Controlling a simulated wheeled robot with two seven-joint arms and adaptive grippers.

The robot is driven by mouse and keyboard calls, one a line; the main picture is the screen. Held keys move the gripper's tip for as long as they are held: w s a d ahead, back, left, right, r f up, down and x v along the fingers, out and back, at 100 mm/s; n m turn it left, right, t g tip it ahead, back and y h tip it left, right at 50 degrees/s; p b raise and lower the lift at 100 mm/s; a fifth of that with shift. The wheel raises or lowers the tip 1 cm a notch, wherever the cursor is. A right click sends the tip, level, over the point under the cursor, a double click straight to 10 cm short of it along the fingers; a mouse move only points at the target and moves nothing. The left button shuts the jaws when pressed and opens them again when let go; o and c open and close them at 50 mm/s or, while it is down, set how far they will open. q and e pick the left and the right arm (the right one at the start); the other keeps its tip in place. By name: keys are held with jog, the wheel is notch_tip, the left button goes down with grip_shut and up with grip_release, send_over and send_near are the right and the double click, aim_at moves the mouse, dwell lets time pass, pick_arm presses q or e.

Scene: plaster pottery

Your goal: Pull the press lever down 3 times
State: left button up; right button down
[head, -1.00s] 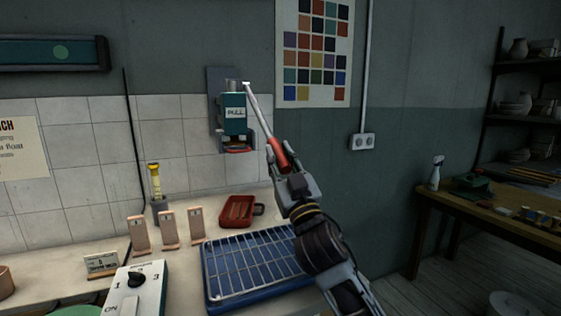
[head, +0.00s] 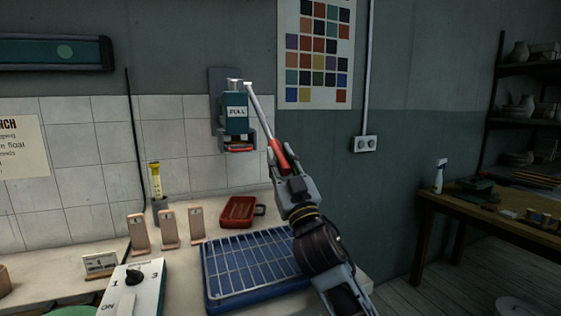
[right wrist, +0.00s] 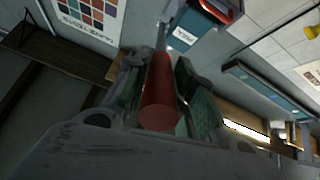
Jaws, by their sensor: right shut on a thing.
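The green press (head: 235,113) with a "PULL" label is mounted on the wall at the upper middle of the head view. Its lever (head: 259,111) is a metal rod sloping down to the right, ending in a red handle (head: 279,155). My right gripper (head: 283,168) is shut on the red handle. In the right wrist view the red handle (right wrist: 159,95) lies between the two fingers, with the press (right wrist: 203,22) beyond it. My left gripper is not in view.
Below the press stand a blue tray with a wire rack (head: 207,297), a red tray (head: 238,211) and several small upright tiles (head: 168,228). A switch box (head: 133,289) is at front left. A wooden table (head: 480,212) stands at right. The air around the lever is clear.

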jog(key=shift+a+f, duration=0.1)
jog(key=shift+f, duration=0.05)
jog(key=c, duration=1.2)
grip_release()
jog(key=shift+a, duration=0.1)
jog(key=shift+o, duration=0.2)
jog(key=shift+s+d+f, duration=0.15)
jog(key=shift+s+d, duration=0.15)
jog(key=v, duration=1.1)
jog(key=shift+s, duration=0.1)
jog(key=shift+c, duration=0.5)
